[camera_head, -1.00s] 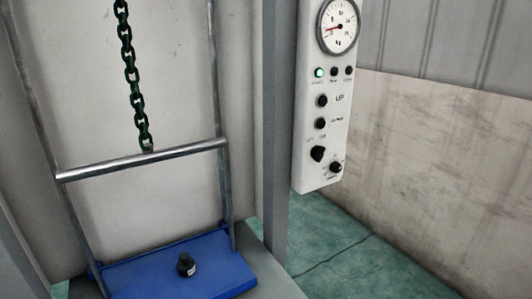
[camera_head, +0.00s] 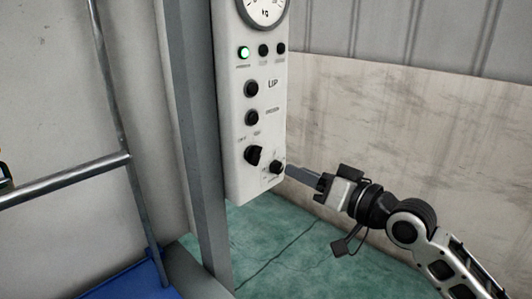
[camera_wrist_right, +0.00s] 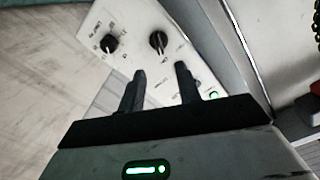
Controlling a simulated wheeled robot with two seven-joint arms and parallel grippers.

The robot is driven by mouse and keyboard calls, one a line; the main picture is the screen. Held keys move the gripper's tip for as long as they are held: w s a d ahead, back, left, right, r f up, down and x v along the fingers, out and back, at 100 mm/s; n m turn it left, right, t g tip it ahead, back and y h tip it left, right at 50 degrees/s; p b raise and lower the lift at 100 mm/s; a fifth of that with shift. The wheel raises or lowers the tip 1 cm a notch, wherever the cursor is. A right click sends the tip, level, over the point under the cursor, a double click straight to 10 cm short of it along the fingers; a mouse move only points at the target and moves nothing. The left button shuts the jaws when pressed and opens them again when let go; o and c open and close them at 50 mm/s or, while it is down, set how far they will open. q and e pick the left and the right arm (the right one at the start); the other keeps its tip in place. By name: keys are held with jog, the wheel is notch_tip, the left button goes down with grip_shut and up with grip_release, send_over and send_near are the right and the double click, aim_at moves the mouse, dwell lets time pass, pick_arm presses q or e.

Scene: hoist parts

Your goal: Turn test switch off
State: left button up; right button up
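The white control panel (camera_head: 236,130) hangs beside a grey post in the head view. At its lower end are two black rotary knobs, a larger left knob (camera_head: 254,154) and a smaller right knob (camera_head: 277,167). Both show in the wrist view, the larger (camera_wrist_right: 158,40) and the smaller (camera_wrist_right: 110,43). Their labels are too small to tell which is the test switch. My right gripper (camera_head: 290,170) points left at the smaller knob; I cannot tell whether it touches. In the wrist view its two fingers (camera_wrist_right: 160,70) are apart with nothing between. My left gripper is out of view.
The grey post (camera_head: 200,150) stands close left. A metal rail (camera_head: 65,182) and blue platform (camera_head: 140,280) are further left. Open green floor lies below.

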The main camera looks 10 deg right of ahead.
aim_at(261, 155)
jog(key=p+x, duration=0.1)
jog(key=x, duration=0.9)
jog(key=shift+c, duration=0.3)
grip_shut()
